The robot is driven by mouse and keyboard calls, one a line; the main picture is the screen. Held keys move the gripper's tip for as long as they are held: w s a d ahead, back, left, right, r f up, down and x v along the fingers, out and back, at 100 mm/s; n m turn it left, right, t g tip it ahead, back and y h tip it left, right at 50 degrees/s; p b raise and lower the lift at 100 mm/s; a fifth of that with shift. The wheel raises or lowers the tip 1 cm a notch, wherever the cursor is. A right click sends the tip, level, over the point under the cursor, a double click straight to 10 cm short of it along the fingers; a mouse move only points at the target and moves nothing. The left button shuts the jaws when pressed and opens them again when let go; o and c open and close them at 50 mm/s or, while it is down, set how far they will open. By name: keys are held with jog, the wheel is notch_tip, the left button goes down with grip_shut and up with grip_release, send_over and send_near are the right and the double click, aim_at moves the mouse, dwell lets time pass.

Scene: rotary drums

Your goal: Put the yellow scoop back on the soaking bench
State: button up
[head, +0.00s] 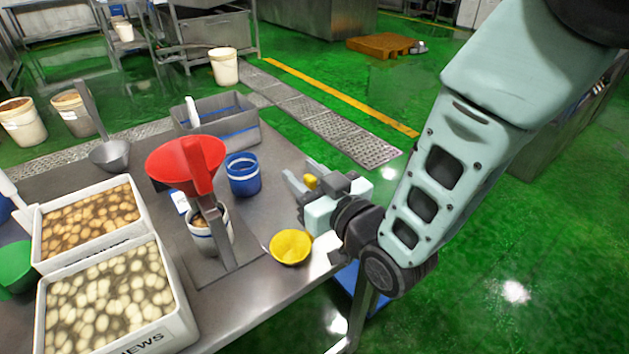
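The yellow scoop (290,247) shows as a round yellow bowl, open side up, near the right edge of the steel soaking bench (262,284). My gripper (309,183) is just above and right of the bowl. A small yellow piece, apparently the top of the scoop's handle, shows between its fingers, and they look closed on it. My gripper hides the rest of the handle. I cannot tell whether the bowl rests on the bench or hangs slightly above it.
A red funnel (186,160) on a stand, a blue cup (243,176) and a grey bin (220,122) are left of my gripper. Two white tubs (180,318) of soaking nuts fill the bench's left. A grey scoop (110,155) lies behind. Green floor is open at right.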

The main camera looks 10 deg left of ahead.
jog(key=p+v, duration=0.8)
jog(key=v, duration=0.4)
jog(key=shift+p, duration=0.4)
jog(key=shift+r, duration=0.1)
